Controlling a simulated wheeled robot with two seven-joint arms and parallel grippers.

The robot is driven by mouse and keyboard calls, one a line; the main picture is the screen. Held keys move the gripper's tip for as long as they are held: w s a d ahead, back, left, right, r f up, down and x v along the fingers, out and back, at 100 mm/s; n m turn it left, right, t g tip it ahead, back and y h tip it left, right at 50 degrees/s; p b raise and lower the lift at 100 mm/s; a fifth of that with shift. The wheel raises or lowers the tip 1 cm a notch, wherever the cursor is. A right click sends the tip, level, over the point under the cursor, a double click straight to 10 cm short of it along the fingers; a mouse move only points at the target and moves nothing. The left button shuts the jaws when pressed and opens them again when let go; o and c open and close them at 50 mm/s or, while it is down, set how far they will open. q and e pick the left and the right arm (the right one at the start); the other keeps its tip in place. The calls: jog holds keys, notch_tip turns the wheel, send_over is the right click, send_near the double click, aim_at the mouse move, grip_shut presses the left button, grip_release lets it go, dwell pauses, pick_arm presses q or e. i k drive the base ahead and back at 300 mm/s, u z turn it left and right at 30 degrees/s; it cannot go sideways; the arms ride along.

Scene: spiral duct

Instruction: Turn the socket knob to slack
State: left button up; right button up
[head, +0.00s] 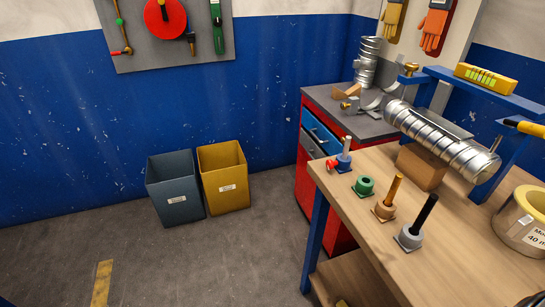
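A row of small holders stands along the left edge of the wooden workbench (345,203). Nearer are a green ring-shaped socket (365,186), a brown holder with an orange-brown handle (392,190), and a grey holder with a black handle (424,213). Neither of my grippers is in view.
A spiral metal duct (440,138) lies across the bench over a brown block (421,167). A tape roll (523,220) is at the right. A red cabinet (309,177) with a grey top stands behind. Grey (175,190) and yellow (224,176) bins stand on open floor.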

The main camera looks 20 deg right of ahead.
aim_at(329, 164)
jog(key=u, duration=0.3)
jog(key=i, duration=2.45)
jog(key=z, duration=1.75)
jog(key=i, duration=0.95)
jog(key=z, duration=3.15)
jog(key=i, duration=0.1)
jog(key=z, duration=0.15)
